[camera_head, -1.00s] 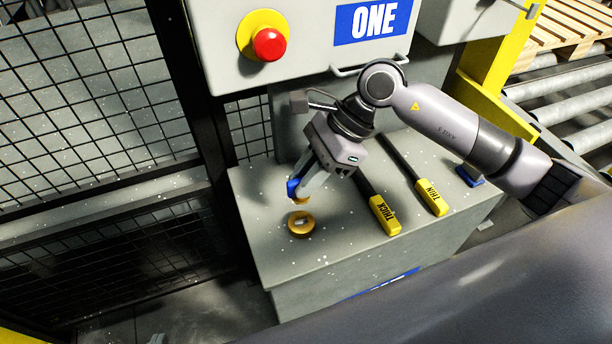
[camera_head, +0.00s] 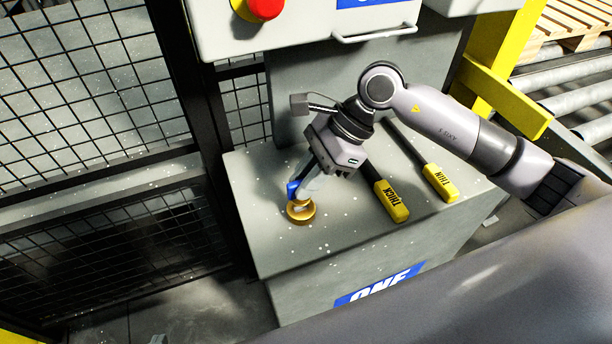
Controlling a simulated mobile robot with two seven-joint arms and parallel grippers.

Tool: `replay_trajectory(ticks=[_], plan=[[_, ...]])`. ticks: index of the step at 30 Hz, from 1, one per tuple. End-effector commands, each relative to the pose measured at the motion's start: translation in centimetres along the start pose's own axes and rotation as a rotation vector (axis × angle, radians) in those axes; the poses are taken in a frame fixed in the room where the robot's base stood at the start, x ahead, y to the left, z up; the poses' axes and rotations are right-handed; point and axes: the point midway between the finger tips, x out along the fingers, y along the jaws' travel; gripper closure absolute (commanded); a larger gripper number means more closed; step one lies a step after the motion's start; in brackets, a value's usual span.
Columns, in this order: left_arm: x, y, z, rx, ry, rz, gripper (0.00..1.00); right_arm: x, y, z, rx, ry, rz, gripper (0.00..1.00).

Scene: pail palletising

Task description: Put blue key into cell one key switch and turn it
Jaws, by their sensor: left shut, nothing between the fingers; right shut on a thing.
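The blue key (camera_head: 292,190) is held in my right gripper (camera_head: 299,188), whose fingers are shut on it. The gripper points down and left over the grey cabinet top. The key switch (camera_head: 301,217) is a round brass ring set on that top, near its left side. The key's lower end meets the rear edge of the ring in the picture. I cannot tell whether it is in the slot, above it or only in front of my view of it. My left gripper is out of view.
Two yellow-ended black tools, marked THICK (camera_head: 392,202) and THIN (camera_head: 441,183), lie right of the gripper on the cabinet top (camera_head: 350,237). A mesh fence (camera_head: 85,90) stands left. A red emergency button (camera_head: 263,8) sits on the panel above.

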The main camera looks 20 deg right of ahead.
Motion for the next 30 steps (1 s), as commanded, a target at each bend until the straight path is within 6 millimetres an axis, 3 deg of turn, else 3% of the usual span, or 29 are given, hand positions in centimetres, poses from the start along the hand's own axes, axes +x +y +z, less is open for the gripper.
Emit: replay_trajectory(ticks=[30], plan=[[0.4, -0.01, 0.39, 0.002, 0.001, 0.0, 1.0, -0.02, 0.01, 0.05, -0.001, -0.001, 0.0, 1.0]])
